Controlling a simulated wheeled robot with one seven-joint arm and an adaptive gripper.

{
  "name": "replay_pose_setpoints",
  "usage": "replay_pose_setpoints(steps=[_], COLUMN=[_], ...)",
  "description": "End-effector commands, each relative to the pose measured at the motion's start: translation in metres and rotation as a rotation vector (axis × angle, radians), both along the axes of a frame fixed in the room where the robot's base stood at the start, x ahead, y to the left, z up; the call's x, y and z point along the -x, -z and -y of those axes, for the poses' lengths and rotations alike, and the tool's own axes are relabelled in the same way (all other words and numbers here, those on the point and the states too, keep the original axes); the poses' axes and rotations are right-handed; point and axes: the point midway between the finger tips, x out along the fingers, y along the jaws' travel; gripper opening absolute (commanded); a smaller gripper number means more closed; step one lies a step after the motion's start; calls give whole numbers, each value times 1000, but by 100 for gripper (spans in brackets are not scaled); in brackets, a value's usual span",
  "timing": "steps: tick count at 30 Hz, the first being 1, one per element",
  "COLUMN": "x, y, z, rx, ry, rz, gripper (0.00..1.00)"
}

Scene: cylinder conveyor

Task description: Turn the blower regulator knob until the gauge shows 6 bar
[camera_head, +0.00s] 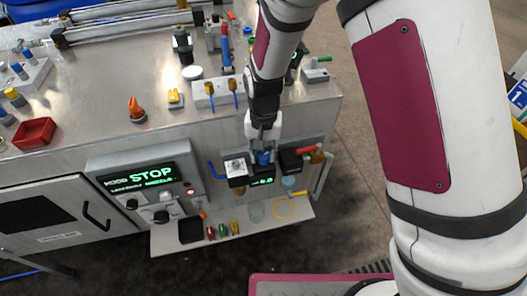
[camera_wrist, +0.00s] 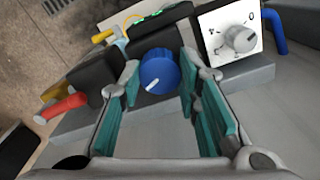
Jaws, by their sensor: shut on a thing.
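The blue regulator knob (camera_head: 263,158) sits on the front of the metal bench unit, and it also shows in the wrist view (camera_wrist: 160,66) with a white pointer mark toward its lower left. My gripper (camera_head: 262,148) reaches down to it, with the teal finger pads on either side of the knob in the wrist view (camera_wrist: 157,80), shut on it. The small green gauge display (camera_head: 263,181) is just below the knob in the head view; its digits look like 6.0, but they are tiny and partly hidden.
A white selector dial (camera_wrist: 240,39) is right of the knob in the wrist view, with a blue handle (camera_wrist: 274,32) beyond. A red lever (camera_wrist: 60,108) lies left. The STOP display (camera_head: 143,178) and a shelf (camera_head: 215,245) with small parts are near.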

Motion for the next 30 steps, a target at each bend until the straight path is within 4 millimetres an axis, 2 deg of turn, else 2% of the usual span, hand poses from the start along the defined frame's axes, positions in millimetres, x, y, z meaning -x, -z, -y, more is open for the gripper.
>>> replay_pose_setpoints(steps=[4, 5, 6, 7, 16, 20, 23, 30], x=[0, 0, 0, 0, 0, -1, -1, -1], y=[0, 0, 0, 0, -1, -9, -25, -74], z=[0, 0, 0, 0, 0, 0, -1, -1], rx=[0, 0, 0, 0, 0, -2, -2, -2], ry=[-1, -1, -1, -1, -2, -2, -3, -2], rz=[1, 1, 1, 1, 1, 3, 4, 4], gripper=[3, 37, 46, 50, 50, 50, 50, 50])
